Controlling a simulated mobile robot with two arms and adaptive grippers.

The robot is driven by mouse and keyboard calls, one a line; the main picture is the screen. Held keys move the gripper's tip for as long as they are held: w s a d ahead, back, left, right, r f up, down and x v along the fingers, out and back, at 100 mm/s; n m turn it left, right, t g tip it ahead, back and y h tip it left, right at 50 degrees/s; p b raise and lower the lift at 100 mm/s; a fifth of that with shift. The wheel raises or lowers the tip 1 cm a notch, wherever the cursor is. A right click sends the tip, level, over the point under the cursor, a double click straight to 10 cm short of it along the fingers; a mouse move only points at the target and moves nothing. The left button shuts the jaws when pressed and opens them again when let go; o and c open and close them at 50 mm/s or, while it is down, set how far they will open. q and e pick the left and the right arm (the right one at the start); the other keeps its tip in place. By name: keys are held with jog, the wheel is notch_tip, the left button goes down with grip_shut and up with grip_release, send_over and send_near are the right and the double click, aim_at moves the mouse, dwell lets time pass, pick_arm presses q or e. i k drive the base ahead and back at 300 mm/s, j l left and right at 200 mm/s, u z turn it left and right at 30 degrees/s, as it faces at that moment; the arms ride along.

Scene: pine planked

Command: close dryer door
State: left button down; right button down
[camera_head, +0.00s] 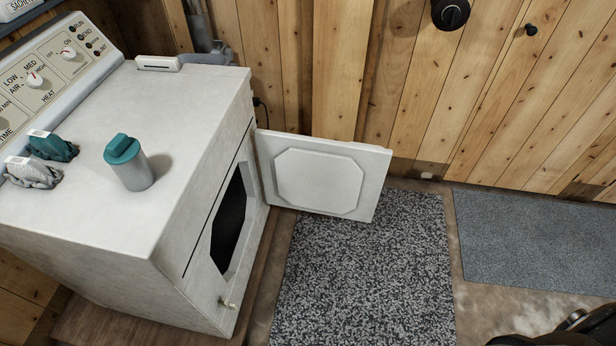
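The white dryer (175,230) stands at the left, its front facing right. Its door (322,182) is wide open, swung out on the far side of the dark opening (229,218) and reaching toward the wooden wall. The door's inner face with a raised octagonal panel shows. A small knob or catch (228,303) sits low on the dryer's front near the opening's near edge. Neither gripper can be made out. A dark part of my own body shows at the bottom right corner.
A bottle with a teal cap (127,163) and folded cloths (50,145) rest on the dryer top. A speckled mat (365,275) lies before the dryer, a grey mat (535,240) to its right. A plank wall (450,90) stands behind.

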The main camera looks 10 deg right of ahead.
aim_at(336, 178)
jog(key=k+j+u, duration=0.1)
jog(key=k+u, duration=0.15)
jog(key=k, duration=0.3)
jog(key=k+j+u, duration=0.25)
jog(key=k, duration=0.3)
jog(key=l+u, duration=0.1)
jog(key=u, duration=0.35)
jog(key=l+u, duration=0.1)
jog(key=u, duration=0.3)
jog(key=l+u, duration=0.1)
jog(key=u, duration=0.35)
jog(key=l+u, duration=0.1)
jog(key=u, duration=0.3)
jog(key=l+u, duration=0.1)
jog(key=u, duration=0.35)
jog(key=k+l, duration=0.1)
jog(key=l, duration=0.3)
jog(key=k+l, duration=0.15)
jog(key=l, duration=0.25)
jog(key=k+l, duration=0.1)
jog(key=l, duration=0.3)
jog(key=k+l, duration=0.15)
jog(key=l, duration=0.25)
jog(key=k+l, duration=0.1)
jog(key=l, duration=0.3)
jog(key=k+l+u, duration=0.1)
jog(key=l, duration=0.3)
jog(key=k+l, duration=0.15)
jog(key=l, duration=0.25)
